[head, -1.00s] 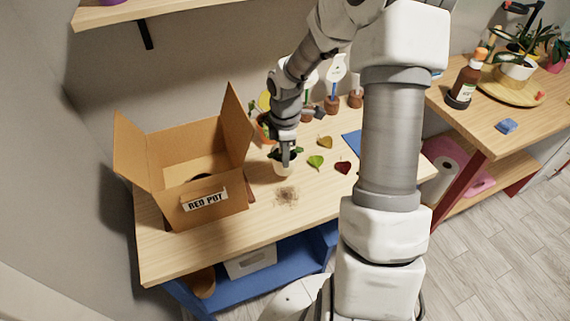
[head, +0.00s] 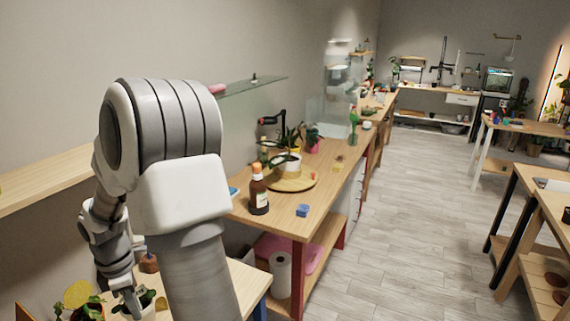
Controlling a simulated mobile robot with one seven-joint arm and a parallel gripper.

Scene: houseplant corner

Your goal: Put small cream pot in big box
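My gripper (head: 131,303) is low at the left of the head view, pointing down at a plant with green leaves. A small part of a pale pot, seemingly the small cream pot (head: 149,313), shows at the bottom edge beside the fingers. I cannot tell whether the fingers are around it or closed. A brown cardboard flap of the big box (head: 22,312) just shows in the bottom left corner. The rest of the box is out of view.
The near wooden table (head: 248,277) is mostly hidden by my arm. A bench to the right holds a brown bottle (head: 259,194), a blue sponge-like block (head: 303,210) and a potted plant on a round wooden board (head: 299,183). Open floor (head: 410,220) lies further right.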

